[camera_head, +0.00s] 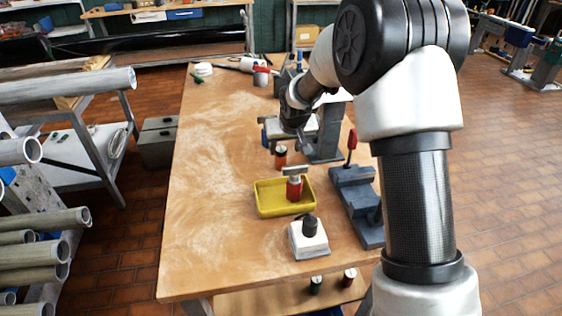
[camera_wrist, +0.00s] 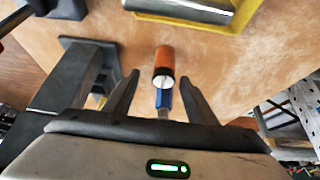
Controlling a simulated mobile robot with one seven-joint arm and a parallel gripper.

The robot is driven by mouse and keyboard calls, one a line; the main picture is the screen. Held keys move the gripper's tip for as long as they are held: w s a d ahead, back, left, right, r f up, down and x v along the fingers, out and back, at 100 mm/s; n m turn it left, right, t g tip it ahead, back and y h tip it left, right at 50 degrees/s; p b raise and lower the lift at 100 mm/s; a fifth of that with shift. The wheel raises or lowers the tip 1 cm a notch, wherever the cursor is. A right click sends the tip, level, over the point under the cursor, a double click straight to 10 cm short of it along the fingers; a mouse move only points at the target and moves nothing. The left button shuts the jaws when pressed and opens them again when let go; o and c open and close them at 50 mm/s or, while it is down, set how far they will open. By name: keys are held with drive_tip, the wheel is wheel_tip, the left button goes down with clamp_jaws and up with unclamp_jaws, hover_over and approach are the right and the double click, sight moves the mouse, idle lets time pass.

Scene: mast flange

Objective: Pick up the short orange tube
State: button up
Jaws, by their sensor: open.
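The short orange tube (camera_wrist: 164,64) stands on the wooden bench in the wrist view, with a dark end and a pale, silvery face. In the head view an orange tube (camera_head: 281,157) with a dark top stands just behind the yellow tray, below my wrist. My gripper (camera_wrist: 160,80) is open, with one dark finger on each side of the tube in the wrist picture. Nothing is held. The gap in height between the fingers and the tube is hard to judge. In the head view my fingertips cannot be made out clearly.
A yellow tray (camera_head: 267,211) holds a red-bodied, metal-topped object (camera_head: 294,187). A grey stand (camera_head: 325,145) is close on the right, with a blue-grey fixture (camera_head: 355,200) nearer. A white block with a black knob (camera_head: 310,240) stands in front. The bench's left side (camera_head: 215,170) is clear.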

sight(282, 151)
drive_tip(key=x, duration=0.4)
drive_tip(key=shift+w+a+f, duration=0.1)
drive_tip(key=shift+a+f, duration=0.25)
drive_tip(key=shift+a, duration=0.1)
drive_tip(key=shift+w+f, duration=0.25)
drive_tip(key=shift+f, duration=0.15)
drive_tip(key=shift+r, duration=0.1)
drive_tip(key=c, duration=1.2)
